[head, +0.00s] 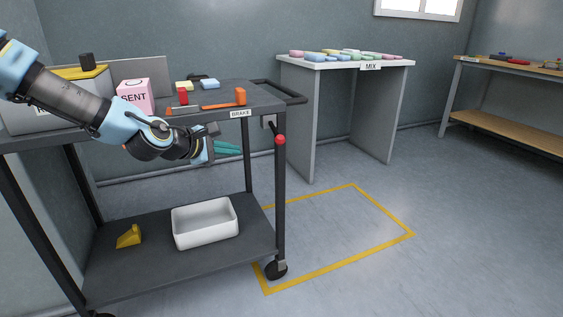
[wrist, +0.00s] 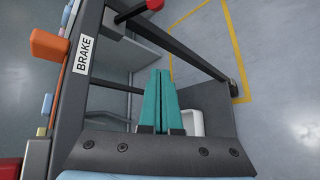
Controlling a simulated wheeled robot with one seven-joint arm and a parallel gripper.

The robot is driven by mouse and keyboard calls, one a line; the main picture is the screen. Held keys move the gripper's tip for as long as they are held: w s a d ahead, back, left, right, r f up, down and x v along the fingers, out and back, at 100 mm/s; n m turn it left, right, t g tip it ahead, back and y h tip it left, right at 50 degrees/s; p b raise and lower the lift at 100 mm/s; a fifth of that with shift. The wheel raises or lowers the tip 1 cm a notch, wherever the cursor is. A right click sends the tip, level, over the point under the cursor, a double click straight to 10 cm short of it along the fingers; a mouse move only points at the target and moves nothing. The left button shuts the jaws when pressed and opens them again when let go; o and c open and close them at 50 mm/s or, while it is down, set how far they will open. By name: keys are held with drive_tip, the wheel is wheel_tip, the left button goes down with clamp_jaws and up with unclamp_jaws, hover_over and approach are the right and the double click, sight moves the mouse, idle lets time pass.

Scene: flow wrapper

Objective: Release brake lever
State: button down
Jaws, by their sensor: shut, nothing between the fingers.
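A dark lever with a red knob (head: 280,139) sits on a bracket at the right corner of the black cart (head: 180,268), near the BRAKE label (head: 239,113) on the top shelf's edge. The wrist view shows the knob (wrist: 153,4) at the top edge, with the BRAKE label (wrist: 82,54) to its left. My gripper (head: 238,148) is shut and empty, its teal fingers together. It hangs just below the top shelf, left of the knob and apart from it. The fingers also fill the middle of the wrist view (wrist: 160,72).
An orange bar with an upright block (head: 240,96) lies on the top shelf behind the label. The lower shelf holds a white tray (head: 205,239) and a yellow wedge (head: 129,236). A MIX table (head: 393,63) stands behind. The yellow floor outline (head: 342,262) to the right is empty.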

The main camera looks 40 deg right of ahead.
sight(276, 132)
drive_tip(key=shift+s+d+r+n+h, duration=0.2)
drive_tip(key=shift+d, duration=0.25)
drive_tip(key=shift+s+d+r+n+h, duration=0.15)
drive_tip(key=shift+d+n+h, duration=0.05)
drive_tip(key=shift+d, duration=0.2)
drive_tip(key=s+d+f+b, duration=0.1)
drive_tip(key=d+b, duration=0.1)
drive_tip(key=d, duration=0.7)
drive_tip(key=shift+s+f+b, duration=0.25)
drive_tip(key=shift+s+b, duration=0.1)
drive_tip(key=shift+b, duration=0.05)
drive_tip(key=shift+r, duration=0.1)
drive_tip(key=shift+r+p, duration=0.15)
drive_tip(key=shift+p, duration=0.7)
